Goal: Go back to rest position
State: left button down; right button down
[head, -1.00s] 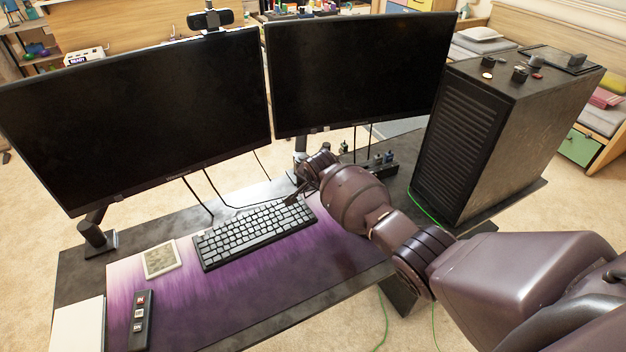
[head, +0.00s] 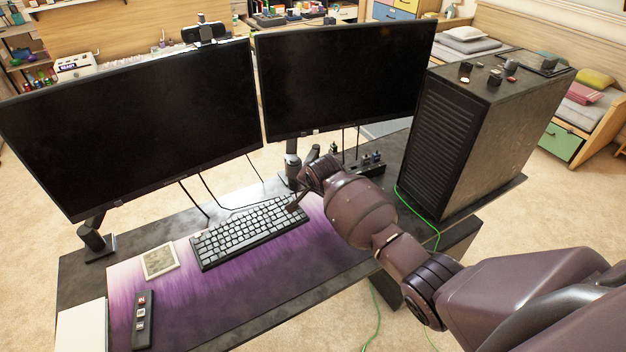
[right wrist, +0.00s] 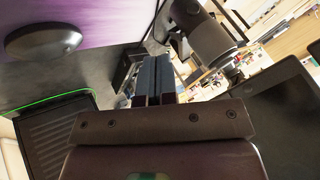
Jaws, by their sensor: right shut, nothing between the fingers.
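My right arm reaches in from the right over the desk, above the purple desk mat (head: 215,305). My right gripper (head: 294,206) is near the right end of the black keyboard (head: 250,232) in the head view, partly hidden by my wrist; I cannot tell its height above the desk. In the right wrist view my right gripper (right wrist: 153,82) has its fingers together with nothing between them. My left gripper is not in view.
Two dark monitors (head: 135,120) (head: 345,75) stand behind the keyboard. A black PC tower (head: 470,140) with a green cable (head: 418,212) stands right of my arm. A dark mouse (right wrist: 43,37) lies on the mat in the right wrist view. A remote (head: 142,320) lies front left.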

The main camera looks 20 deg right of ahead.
jog(key=shift+a+v, duration=0.1)
jog(key=shift+v, duration=1)
jog(key=shift+a+v, duration=0.15)
jog(key=shift+v, duration=0.9)
notch_tip(320, 180, up, 8)
jog(key=a+n+t+y, duration=0.2)
jog(key=n+t, duration=0.4)
jog(key=n, duration=0.3)
jog(key=s+d+f, duration=0.2)
jog(key=s+f, duration=0.3)
jog(key=s, duration=0.6)
jog(key=s+d+f+n+g+h, duration=0.1)
jog(key=s+f, duration=0.5)
jog(key=s, duration=0.6)
jog(key=s+d+f+b, duration=0.1)
jog(key=s+d+f, duration=0.2)
jog(key=s+f, duration=0.3)
jog(key=s, duration=0.5)
jog(key=shift+s+n+g+h, duration=0.3)
jog(key=shift+n+g, duration=0.1)
